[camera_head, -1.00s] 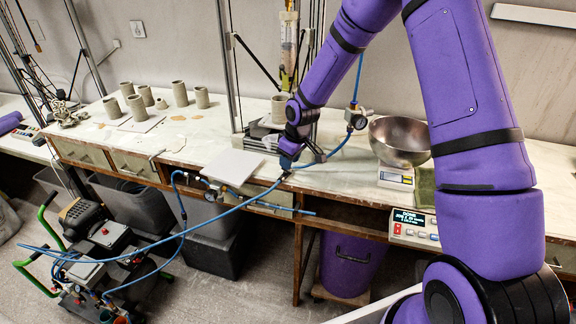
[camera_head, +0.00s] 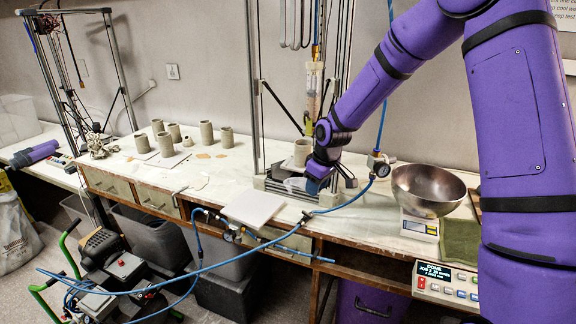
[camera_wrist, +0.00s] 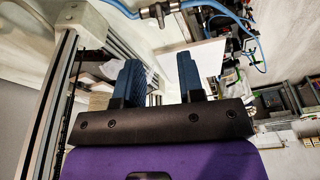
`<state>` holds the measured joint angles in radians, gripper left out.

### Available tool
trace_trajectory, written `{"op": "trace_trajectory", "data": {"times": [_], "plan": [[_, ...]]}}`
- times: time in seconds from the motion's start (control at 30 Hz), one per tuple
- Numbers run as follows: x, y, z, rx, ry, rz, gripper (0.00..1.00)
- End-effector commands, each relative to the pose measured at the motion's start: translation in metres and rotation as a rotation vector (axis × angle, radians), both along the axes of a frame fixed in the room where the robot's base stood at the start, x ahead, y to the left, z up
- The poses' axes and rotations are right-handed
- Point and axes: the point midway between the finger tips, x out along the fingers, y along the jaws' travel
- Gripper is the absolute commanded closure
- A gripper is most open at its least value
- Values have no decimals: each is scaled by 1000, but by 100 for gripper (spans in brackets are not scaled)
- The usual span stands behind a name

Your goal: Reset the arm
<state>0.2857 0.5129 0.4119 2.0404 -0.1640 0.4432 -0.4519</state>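My purple arm reaches from the right over the bench in the head view. My gripper (camera_head: 331,181) is above the bench by the foot of the middle printer frame, in front of a grey clay cylinder (camera_head: 302,152) on that frame's bed. In the wrist view my gripper (camera_wrist: 160,80) shows two blue ribbed fingers standing apart with nothing between them. A white square board (camera_wrist: 195,58) shows beyond the fingers.
The white board (camera_head: 254,207) lies at the bench's front edge. A blue hose (camera_head: 240,250) with a valve (camera_head: 379,166) runs close by my gripper. A steel bowl (camera_head: 428,188) sits on a scale (camera_head: 420,228) to the right. Several clay cylinders (camera_head: 206,133) stand at the left.

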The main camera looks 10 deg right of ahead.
Motion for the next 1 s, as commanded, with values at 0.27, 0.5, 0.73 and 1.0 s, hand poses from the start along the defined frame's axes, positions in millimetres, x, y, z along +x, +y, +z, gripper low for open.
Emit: {"op": "trace_trajectory", "data": {"times": [0.27,0.5,0.73,1.0], "plan": [[-17,-5,36,-37,-17,-37,64],[-61,-16,104,-94,-51,-133,64],[-113,-24,160,-119,-90,-238,64],[-181,-32,211,-112,-140,-367,64]]}}
